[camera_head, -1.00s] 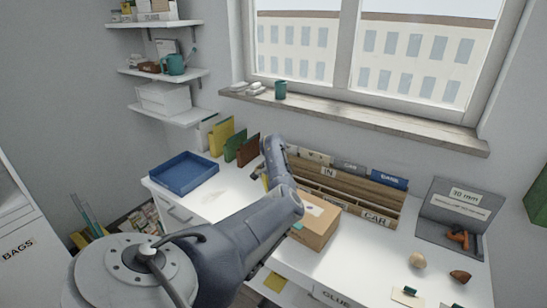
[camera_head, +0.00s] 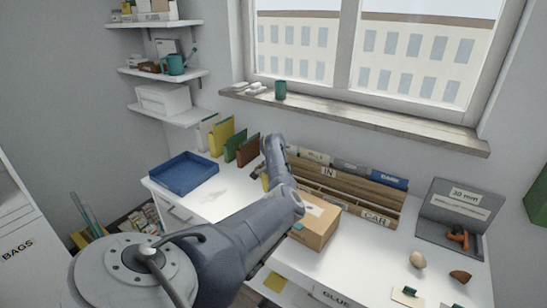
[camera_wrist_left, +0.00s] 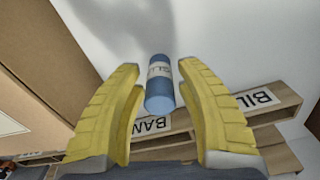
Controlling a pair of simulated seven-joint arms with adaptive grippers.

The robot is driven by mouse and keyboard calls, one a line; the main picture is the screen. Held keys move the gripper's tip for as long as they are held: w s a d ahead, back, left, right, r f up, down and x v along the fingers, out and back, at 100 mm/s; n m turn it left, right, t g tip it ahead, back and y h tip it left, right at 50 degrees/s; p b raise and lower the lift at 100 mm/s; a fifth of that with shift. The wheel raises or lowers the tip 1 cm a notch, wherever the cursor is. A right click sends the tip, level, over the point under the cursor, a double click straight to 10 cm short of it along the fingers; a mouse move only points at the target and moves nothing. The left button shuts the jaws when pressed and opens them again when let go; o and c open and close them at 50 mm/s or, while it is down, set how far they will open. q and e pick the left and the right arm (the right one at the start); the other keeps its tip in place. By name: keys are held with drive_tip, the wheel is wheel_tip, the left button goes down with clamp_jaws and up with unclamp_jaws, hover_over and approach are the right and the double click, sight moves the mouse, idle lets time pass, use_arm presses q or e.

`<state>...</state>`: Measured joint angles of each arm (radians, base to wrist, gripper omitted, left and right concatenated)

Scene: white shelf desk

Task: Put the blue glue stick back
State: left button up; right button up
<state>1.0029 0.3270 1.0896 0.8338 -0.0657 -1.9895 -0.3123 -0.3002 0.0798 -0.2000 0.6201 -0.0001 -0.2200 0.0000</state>
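The blue glue stick (camera_wrist_left: 160,92) shows in the left wrist view, a blue cylinder with a pale label, between the two yellow fingers of my left gripper (camera_wrist_left: 159,70). The fingers are apart, with a visible gap on each side of the stick. I cannot tell how far beyond the fingertips it lies. In the head view my own arm hides the stick and most of the gripper. A label reading GLUE (camera_head: 336,299) is on the desk front at the bottom edge. My right gripper is not in view.
A cardboard box (camera_head: 318,232) stands right beside my left arm. A wooden rack (camera_head: 345,190) with labels such as IN and CAR stands behind it. A blue tray (camera_head: 184,174) is at the desk's left. An egg-like object (camera_head: 417,260) lies on the right side.

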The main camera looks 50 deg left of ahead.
use_arm(q)
wheel_tip(320, 180, up, 12)
drive_tip(key=shift+f, duration=0.15)
idle(0.3)
drive_tip(key=shift+s, duration=0.1)
idle(1.6)
